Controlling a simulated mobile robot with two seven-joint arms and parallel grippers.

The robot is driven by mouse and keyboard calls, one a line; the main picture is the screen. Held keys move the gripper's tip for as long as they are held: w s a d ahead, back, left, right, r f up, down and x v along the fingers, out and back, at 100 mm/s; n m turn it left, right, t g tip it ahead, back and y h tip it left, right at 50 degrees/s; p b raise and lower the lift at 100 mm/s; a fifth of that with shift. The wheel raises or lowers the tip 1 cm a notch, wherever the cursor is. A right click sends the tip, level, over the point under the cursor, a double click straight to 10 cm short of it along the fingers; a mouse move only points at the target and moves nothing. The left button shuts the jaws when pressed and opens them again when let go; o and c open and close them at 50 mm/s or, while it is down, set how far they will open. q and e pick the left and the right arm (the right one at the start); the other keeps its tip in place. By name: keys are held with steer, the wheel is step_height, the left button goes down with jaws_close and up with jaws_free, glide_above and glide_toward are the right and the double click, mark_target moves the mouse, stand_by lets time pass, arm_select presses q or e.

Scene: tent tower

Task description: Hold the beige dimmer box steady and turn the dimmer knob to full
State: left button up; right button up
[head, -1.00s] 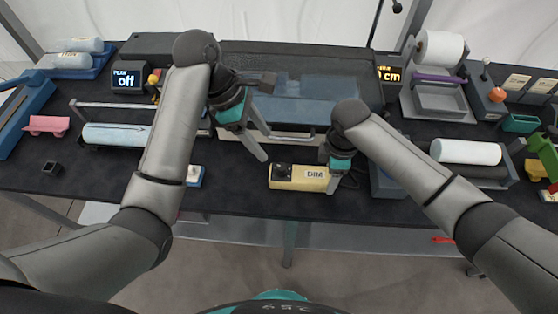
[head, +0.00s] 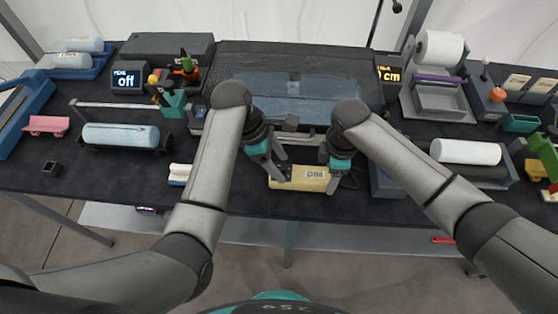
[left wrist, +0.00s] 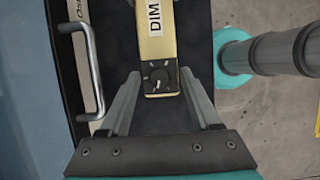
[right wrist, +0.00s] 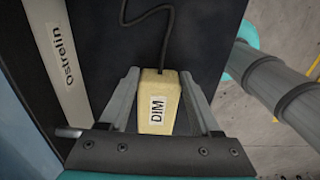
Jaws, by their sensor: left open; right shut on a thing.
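The beige dimmer box (head: 300,186) with a DIM label lies near the table's front edge. My right gripper (head: 333,182) is shut on the box's right end, near the cable; the right wrist view shows the box (right wrist: 158,88) between its fingers. My left gripper (head: 282,178) is open over the box's left end. In the left wrist view the black dimmer knob (left wrist: 159,78) with a white pointer lies between the open fingers, with a gap on both sides. In the head view the left gripper hides the knob.
A black machine with a clear bluish lid (head: 292,85) and a front bar handle stands right behind the box. A white-and-blue block (head: 180,174) lies to the left. A blue-grey holder (head: 385,183) is close on the right. The table's front edge is near.

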arm_select(q)
jaws_close()
stand_by(0.5)
